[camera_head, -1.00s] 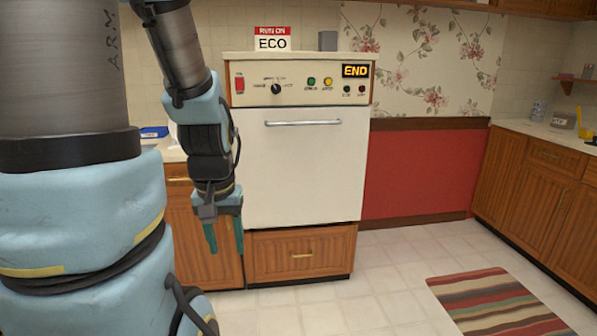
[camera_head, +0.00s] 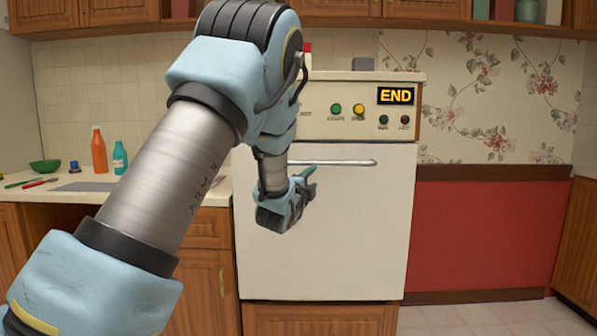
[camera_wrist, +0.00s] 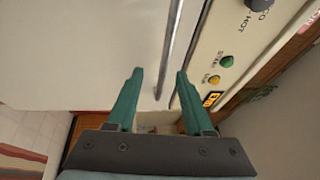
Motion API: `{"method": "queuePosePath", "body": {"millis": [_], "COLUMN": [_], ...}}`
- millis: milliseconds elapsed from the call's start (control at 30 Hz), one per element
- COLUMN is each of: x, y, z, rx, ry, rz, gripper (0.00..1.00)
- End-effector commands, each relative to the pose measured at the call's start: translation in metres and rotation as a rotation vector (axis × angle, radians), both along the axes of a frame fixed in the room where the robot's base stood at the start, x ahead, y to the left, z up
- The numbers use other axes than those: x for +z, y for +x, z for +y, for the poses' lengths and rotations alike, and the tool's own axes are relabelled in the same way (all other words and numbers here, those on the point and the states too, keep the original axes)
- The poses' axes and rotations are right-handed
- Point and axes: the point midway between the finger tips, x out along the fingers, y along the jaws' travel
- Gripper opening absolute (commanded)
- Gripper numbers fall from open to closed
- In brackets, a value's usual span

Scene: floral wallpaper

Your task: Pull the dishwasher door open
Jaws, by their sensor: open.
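The dishwasher's white door (camera_head: 340,240) is shut and upright, below the control panel (camera_head: 345,112) with its lit END display. A metal bar handle (camera_head: 345,162) runs along the door's top; my arm hides its left part. My gripper (camera_head: 308,178) is in front of the door's upper left, close to the handle. In the wrist view my open gripper (camera_wrist: 159,75) has its green fingers on either side of the handle (camera_wrist: 172,45) as seen in the picture. I cannot tell whether the bar lies fully between the fingers or touches them. The panel also shows there (camera_wrist: 235,50).
A counter (camera_head: 215,188) at the left holds an orange bottle (camera_head: 99,150), a teal bottle (camera_head: 119,158) and a green bowl (camera_head: 45,166). A wooden drawer (camera_head: 320,318) is below the door. Floor at the right (camera_head: 480,318) is clear.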

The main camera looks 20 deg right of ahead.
Motion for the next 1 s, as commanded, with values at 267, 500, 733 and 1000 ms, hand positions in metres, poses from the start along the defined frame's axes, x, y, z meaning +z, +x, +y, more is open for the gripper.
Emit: {"method": "queuePosePath", "body": {"millis": [267,500,733,1000], "x": [0.01,0.019,0.024,0.025], "y": [-0.001,0.028,0.051,0.06], "z": [-0.031,-0.063,-0.088,-0.097], "rx": [-0.039,-0.038,-0.038,-0.038], "ry": [0.006,0.006,0.005,0.005], "rz": [-0.096,-0.093,-0.091,-0.09], "gripper": [0.52,0.52,0.52,0.52]}}
